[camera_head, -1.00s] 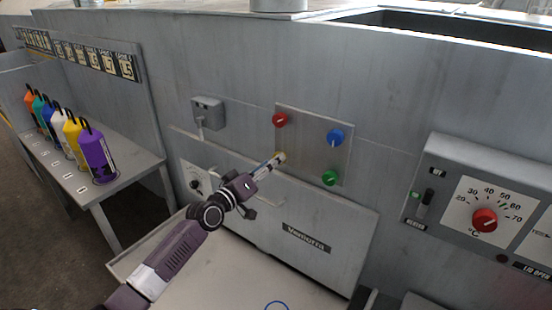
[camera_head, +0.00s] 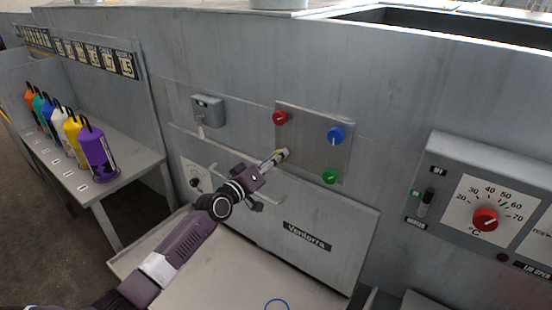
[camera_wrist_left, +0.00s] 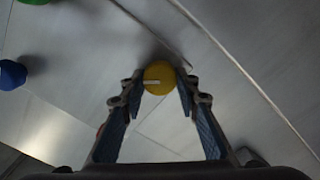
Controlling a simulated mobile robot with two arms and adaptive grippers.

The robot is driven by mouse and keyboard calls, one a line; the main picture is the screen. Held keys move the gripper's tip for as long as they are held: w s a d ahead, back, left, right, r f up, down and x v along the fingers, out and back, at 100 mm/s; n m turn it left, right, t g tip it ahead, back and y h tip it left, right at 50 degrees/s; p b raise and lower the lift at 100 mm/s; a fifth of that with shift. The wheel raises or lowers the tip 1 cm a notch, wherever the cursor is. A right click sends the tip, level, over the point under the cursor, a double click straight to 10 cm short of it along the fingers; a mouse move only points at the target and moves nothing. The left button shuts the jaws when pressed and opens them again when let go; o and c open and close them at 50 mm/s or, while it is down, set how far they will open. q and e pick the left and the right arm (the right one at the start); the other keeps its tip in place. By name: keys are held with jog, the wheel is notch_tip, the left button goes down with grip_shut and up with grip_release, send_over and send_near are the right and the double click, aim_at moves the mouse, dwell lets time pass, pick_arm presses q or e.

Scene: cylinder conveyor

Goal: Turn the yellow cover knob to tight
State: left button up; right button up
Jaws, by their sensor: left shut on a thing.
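The yellow cover knob (camera_wrist_left: 158,72) sits between the two fingertips of my left gripper (camera_wrist_left: 157,82) in the left wrist view. The fingers are shut on it, one at each side. Its white mark points left in that view. In the head view my left gripper (camera_head: 281,156) reaches the lower left of the knob panel (camera_head: 308,138) and mostly hides the yellow knob. My right gripper is not in view.
A red knob (camera_head: 280,118), a blue knob (camera_head: 335,136) and a green knob (camera_head: 330,176) share the panel. A grey switch box (camera_head: 208,108) is at its left. A temperature dial (camera_head: 485,219) is at the right. Several coloured bottles (camera_head: 97,153) stand on a side table.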

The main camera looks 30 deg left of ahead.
pick_arm(q)
jog(key=shift+d+f+m+b, duration=0.15)
jog(key=shift+m+b, duration=0.75)
jog(key=shift+m, duration=5.35)
jog(key=shift+d+f+m+b, duration=0.15)
jog(key=shift+m+b, duration=0.75)
jog(key=shift+m, duration=5.35)
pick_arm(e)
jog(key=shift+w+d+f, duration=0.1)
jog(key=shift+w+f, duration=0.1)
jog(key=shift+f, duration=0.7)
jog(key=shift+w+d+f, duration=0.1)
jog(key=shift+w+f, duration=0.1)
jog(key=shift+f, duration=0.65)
pick_arm(q)
jog(key=shift+r, duration=0.1)
jog(key=o, duration=1.2)
jog(key=shift+c, duration=0.2)
